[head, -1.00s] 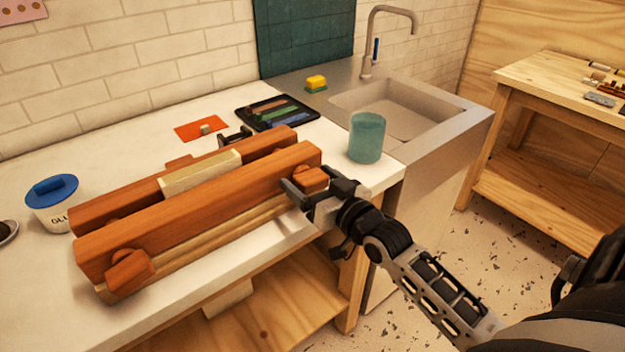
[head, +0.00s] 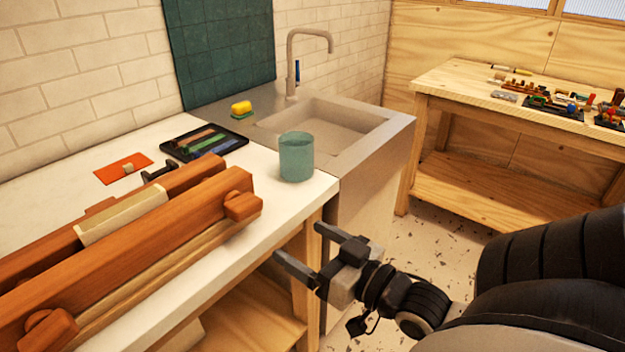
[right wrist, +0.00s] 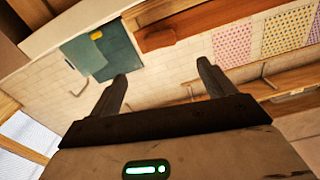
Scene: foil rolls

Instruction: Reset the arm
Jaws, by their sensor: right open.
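My right gripper (head: 296,250) is open and empty in the head view, in front of the white table's right front edge and apart from everything. Its two fingers also show spread in the right wrist view (right wrist: 162,85), with nothing between them. To its left on the table lies a large reddish-brown wooden clamp (head: 140,245) with a pale strip (head: 122,215) between its long beams. My left gripper is not in view.
A teal cup (head: 296,158) stands near the table's right end, beside the sink (head: 325,125). A black tray (head: 205,142) of coloured bars and an orange card (head: 122,168) lie behind the clamp. A wooden workbench (head: 470,92) with small items stands at the right; speckled floor lies between.

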